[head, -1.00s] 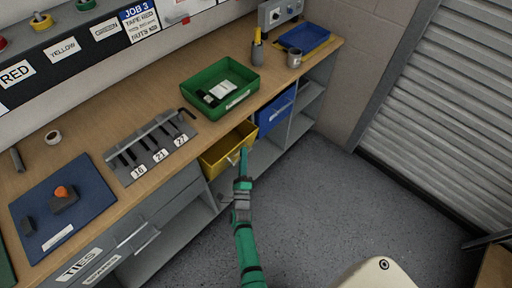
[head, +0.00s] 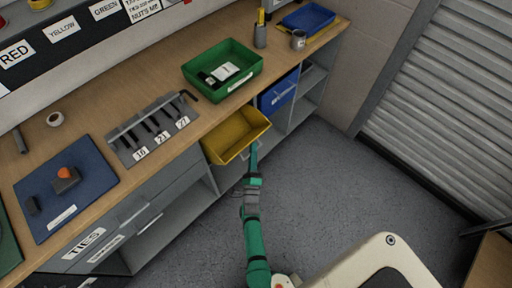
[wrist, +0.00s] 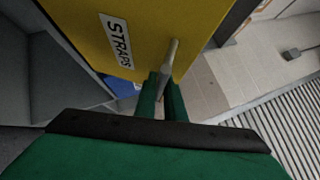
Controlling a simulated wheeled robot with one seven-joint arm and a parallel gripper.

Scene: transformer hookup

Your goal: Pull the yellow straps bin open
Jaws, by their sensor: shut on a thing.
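The yellow straps bin (head: 232,135) sticks out of the shelf below the bench top in the head view, and its open inside looks empty. In the wrist view its yellow front (wrist: 135,35) carries a white STRAPS label and a pale bar handle. My gripper (head: 252,152) is at the bin's front in the head view. In the wrist view the green fingers of my gripper (wrist: 167,88) are shut around the lower end of the handle (wrist: 170,60).
A blue bin (head: 278,93) sits in the shelf right of the yellow one. A green tray (head: 222,70), a tool rack (head: 150,130) and a blue mat (head: 65,190) lie on the bench top. Grey floor (head: 330,180) in front is clear.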

